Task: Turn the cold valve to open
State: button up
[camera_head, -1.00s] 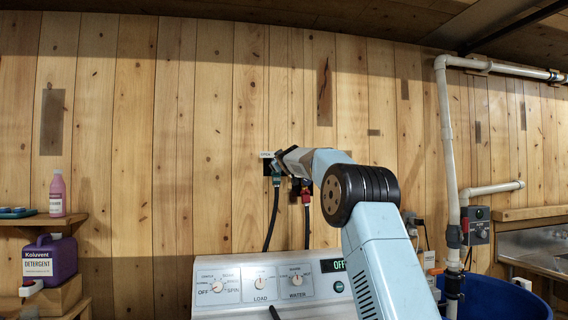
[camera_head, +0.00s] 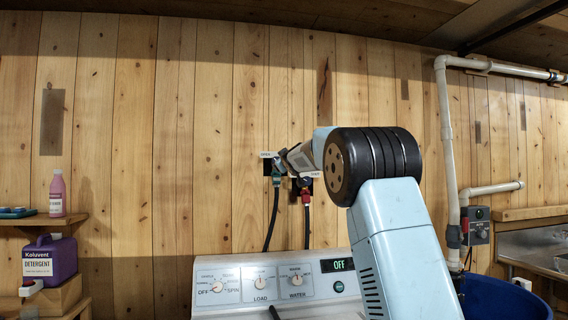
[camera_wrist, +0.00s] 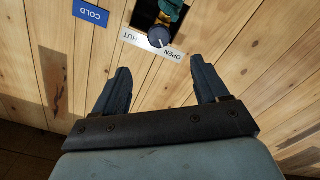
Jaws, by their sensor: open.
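The cold valve's round dark knob (camera_wrist: 159,37) shows in the wrist view, with a teal fitting above it and a white strip marked OPEN (camera_wrist: 187,53) and partly hidden SHUT lettering. A blue COLD label (camera_wrist: 90,12) is to its left. My gripper (camera_wrist: 160,64) is open and empty, its two dark fingers apart on either side below the knob, not closed on it. In the head view, my gripper (camera_head: 284,155) is at the wall beside the cold valve's green fitting (camera_head: 276,172), partly covering the valve. The knob's exact setting is too small to tell.
A red-fitted valve (camera_head: 306,194) with its hose is close at the right of the green one. The washer panel (camera_head: 270,285) is below. A white pipe (camera_head: 447,150) and blue drum (camera_head: 505,300) stand at right. Detergent (camera_head: 50,260) is at far left.

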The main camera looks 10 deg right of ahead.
jog(key=w+m, duration=0.9)
jog(key=w, duration=0.4)
jog(key=shift+w, duration=0.4)
dwell(0.6)
